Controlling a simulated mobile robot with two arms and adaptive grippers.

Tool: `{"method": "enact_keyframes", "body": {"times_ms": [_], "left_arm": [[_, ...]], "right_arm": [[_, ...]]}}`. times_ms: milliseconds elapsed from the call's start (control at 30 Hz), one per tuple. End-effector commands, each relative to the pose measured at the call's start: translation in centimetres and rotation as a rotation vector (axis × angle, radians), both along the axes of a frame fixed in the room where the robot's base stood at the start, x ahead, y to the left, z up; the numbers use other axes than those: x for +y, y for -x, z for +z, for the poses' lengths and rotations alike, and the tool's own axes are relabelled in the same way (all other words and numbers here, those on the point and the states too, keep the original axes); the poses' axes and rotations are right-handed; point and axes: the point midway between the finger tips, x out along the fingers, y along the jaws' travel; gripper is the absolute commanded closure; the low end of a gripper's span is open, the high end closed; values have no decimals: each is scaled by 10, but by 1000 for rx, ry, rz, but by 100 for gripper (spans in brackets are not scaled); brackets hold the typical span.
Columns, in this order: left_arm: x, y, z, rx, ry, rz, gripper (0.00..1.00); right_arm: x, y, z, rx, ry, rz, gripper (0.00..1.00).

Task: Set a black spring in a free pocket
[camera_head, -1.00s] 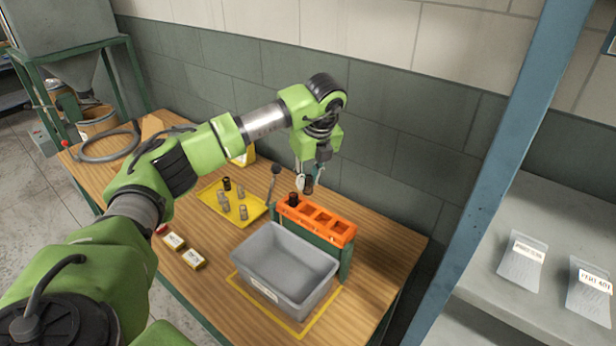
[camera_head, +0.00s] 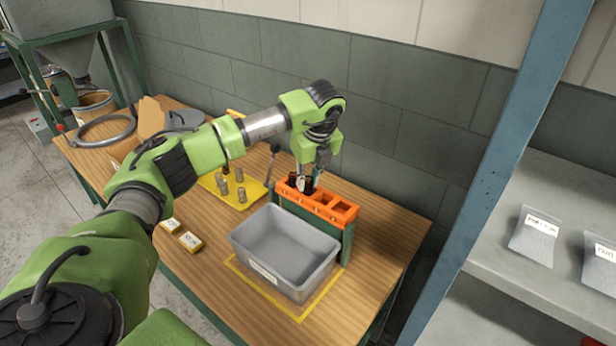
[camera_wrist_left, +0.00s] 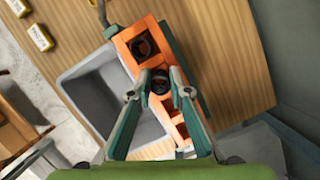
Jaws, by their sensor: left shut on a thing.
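The orange rack (camera_head: 345,216) stands on a green frame on the workbench, with a row of square pockets. One black spring (camera_head: 292,180) sits in its left end pocket; it shows as a dark ring in the wrist view (camera_wrist_left: 143,46). My left gripper (camera_head: 309,180) points down over the second pocket, shut on another black spring (camera_head: 307,187). In the wrist view this held spring (camera_wrist_left: 160,82) shows between the fingertips, at the second pocket; how deep it sits I cannot tell. The pockets to the right (camera_head: 340,207) look empty. My right gripper is out of view.
A grey bin (camera_head: 285,250) stands in front of the rack inside a yellow outline. A yellow tray (camera_head: 255,195) with several greyish springs lies left of it, partly behind my arm. Small labelled boxes (camera_head: 190,240) lie at the front. A wall rises behind the rack.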

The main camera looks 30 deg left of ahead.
Motion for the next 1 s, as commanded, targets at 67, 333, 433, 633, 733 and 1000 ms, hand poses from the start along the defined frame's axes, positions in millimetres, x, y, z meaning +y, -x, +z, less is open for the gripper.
{"method": "enact_keyframes", "body": {"times_ms": [67, 333, 433, 633, 733, 1000], "left_arm": [[0, 0, -4, -1, 0, 0, 100], [0, 0, -5, -1, 0, 0, 100], [0, 0, -5, -1, 0, 0, 71], [0, 0, -5, -1, 0, 0, 62], [0, 0, -5, -1, 0, 0, 62], [-5, 1, 15, -4, 1, -1, 62]], "right_arm": [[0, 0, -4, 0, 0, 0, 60], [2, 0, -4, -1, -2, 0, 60], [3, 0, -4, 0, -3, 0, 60], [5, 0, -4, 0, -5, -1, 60], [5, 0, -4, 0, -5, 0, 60], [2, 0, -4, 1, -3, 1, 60]]}}
